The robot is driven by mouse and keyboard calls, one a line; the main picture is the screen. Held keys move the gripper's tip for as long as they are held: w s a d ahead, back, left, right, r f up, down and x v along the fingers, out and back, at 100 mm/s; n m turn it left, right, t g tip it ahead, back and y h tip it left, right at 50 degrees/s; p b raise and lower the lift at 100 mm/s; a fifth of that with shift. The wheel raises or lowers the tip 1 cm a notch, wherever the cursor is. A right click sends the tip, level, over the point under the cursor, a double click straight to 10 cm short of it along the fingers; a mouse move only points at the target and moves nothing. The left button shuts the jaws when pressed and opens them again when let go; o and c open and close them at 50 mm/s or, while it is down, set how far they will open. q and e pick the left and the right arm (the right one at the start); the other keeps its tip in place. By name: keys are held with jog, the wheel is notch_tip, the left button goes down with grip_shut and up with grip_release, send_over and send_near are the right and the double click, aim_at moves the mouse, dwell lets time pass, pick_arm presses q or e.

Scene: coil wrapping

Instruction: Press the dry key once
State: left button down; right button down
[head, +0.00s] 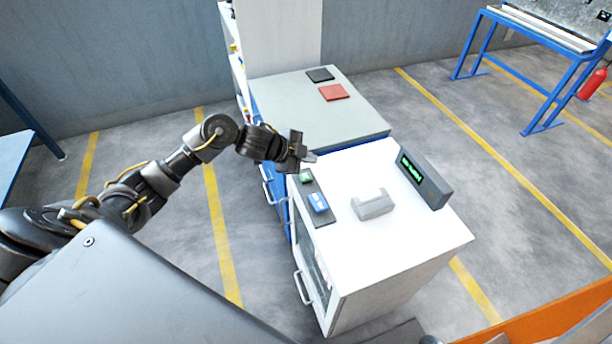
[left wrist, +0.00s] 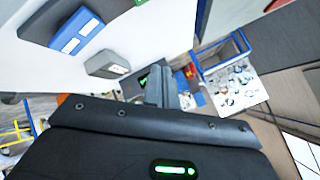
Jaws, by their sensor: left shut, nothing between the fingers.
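A dark key panel lies along the left edge of the white cabinet top (head: 410,240). It carries a green key (head: 306,176) and a blue key (head: 318,203). The blue key also shows at the upper left of the left wrist view (left wrist: 76,34). Key labels are too small to read, so I cannot tell which is the dry key. My left gripper (head: 311,157) is shut and empty, just beyond the green key in the head view; its height above the panel is unclear. My right gripper is not in view.
A grey handle-like block (head: 374,205) and a dark display with green text (head: 425,180) stand on the cabinet top. Behind is a grey-topped blue cabinet (head: 300,105) with a black pad (head: 320,75) and a red pad (head: 333,92). The white top's front is clear.

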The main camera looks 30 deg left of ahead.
pick_arm(q)
jog(key=a+r, duration=0.1)
jog(key=w+a+r, duration=0.1)
jog(key=a, duration=0.1)
jog(key=shift+r+g, duration=0.1)
jog(key=shift+g, duration=0.3)
jog(key=b, duration=0.8)
send_over(302, 177)
notch_tip(302, 177, down, 7)
jog(key=shift+r, duration=0.1)
notch_tip(302, 177, down, 2)
jog(key=shift+b, duration=0.3)
jog(key=shift+s, duration=0.1)
dwell(0.7)
